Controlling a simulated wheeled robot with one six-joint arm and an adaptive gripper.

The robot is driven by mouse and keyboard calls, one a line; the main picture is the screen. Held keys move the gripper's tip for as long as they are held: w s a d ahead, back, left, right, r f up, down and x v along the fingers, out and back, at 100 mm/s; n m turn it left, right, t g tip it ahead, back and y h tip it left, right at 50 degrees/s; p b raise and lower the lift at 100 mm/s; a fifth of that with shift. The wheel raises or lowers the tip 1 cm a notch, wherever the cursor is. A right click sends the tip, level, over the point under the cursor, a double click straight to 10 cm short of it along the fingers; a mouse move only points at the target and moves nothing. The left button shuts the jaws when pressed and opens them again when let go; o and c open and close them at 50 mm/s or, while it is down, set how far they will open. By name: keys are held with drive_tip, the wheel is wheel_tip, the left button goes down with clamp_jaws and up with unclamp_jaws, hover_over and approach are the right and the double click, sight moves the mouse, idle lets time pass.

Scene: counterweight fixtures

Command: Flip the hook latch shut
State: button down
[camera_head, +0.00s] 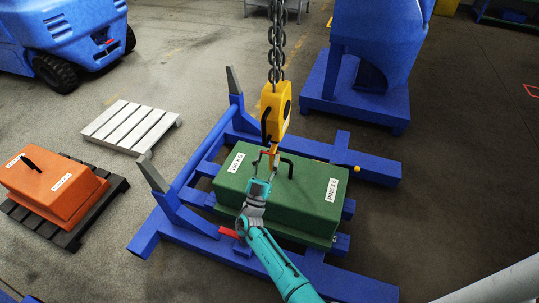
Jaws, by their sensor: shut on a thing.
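A yellow hoist hook block (275,111) hangs on a dark chain (277,45) above the green counterweight (312,198). The hook's lower end is close to the black lifting handle (288,166) on the weight's top. A small red part, which looks like the latch, shows at the hook's lower end (265,153). My gripper (263,171) reaches up from below to the hook's lower end and is shut there. It seems to hold the latch, but the contact is small and partly hidden. I cannot tell whether the hook is through the handle.
The green weight sits on a blue frame (190,228) with upright posts at its left. An orange weight (52,188) on a dark pallet and a grey pallet (131,127) stand at left. Blue machines are behind. The floor at right is clear.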

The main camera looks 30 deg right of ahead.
drive_tip(key=shift+f+t+h, duration=0.3)
drive_tip(key=shift+f+h, duration=0.05)
drive_tip(key=shift+h, duration=0.05)
drive_tip(key=shift+s, duration=0.1)
drive_tip(key=c, duration=0.6)
unclamp_jaws()
drive_tip(key=shift+o, duration=0.2)
drive_tip(key=shift+a, duration=0.1)
drive_tip(key=v, duration=1.2)
drive_tip(key=shift+f, duration=0.1)
